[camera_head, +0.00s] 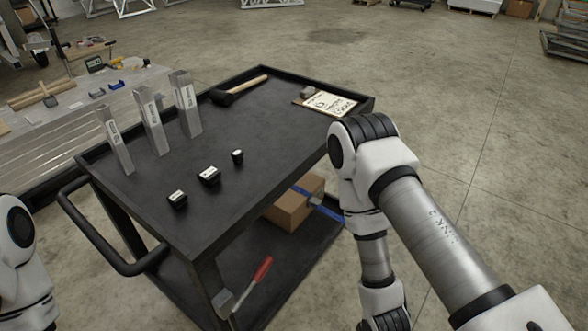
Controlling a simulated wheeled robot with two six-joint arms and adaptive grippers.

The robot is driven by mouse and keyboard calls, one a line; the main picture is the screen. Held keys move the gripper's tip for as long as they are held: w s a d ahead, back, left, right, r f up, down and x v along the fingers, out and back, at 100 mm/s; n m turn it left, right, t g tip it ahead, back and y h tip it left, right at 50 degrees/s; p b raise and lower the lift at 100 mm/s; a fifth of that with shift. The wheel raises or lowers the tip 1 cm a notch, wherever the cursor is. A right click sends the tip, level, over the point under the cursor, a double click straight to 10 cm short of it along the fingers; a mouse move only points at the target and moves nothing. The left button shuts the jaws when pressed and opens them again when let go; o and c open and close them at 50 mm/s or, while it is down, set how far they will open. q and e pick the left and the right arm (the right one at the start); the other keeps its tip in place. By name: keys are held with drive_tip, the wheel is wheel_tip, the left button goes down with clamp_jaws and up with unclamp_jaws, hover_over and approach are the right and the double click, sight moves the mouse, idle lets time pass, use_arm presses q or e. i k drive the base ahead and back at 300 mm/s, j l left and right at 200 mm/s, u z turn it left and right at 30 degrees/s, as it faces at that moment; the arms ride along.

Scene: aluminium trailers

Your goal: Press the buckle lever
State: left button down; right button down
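No buckle lever can be made out clearly. A blue strap (325,208) shows by a cardboard box (292,207) on the cart's lower shelf, partly hidden by the upper shelf and my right arm. Whether it carries a buckle I cannot tell. My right arm reaches in from the lower right, beside the cart, and bends downward; its gripper is below the frame. Only a part of my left arm shows at the lower left edge; its gripper is out of view.
The black cart (230,135) carries several upright metal profiles, small black blocks (208,176), a mallet (238,91) and a clipboard (330,103). A red-handled tool (262,270) lies low on the cart. A workbench (95,120) stands at left.

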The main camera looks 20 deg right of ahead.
sight(314, 200)
drive_tip(key=l+u, duration=0.4)
drive_tip(key=i+l+u, duration=0.1)
drive_tip(key=u, duration=0.3)
drive_tip(key=l+u, duration=0.4)
drive_tip(key=k+l, duration=0.1)
drive_tip(key=l, duration=0.35)
drive_tip(key=l+u, duration=0.1)
drive_tip(key=l, duration=0.35)
drive_tip(key=k+l+u, duration=0.1)
drive_tip(key=l, duration=0.35)
drive_tip(key=k+l, duration=0.15)
drive_tip(key=l, duration=0.3)
drive_tip(key=k+l+u, duration=0.1)
drive_tip(key=l, duration=0.3)
drive_tip(key=k+l, duration=0.15)
drive_tip(key=l, duration=0.3)
drive_tip(key=u, duration=0.05)
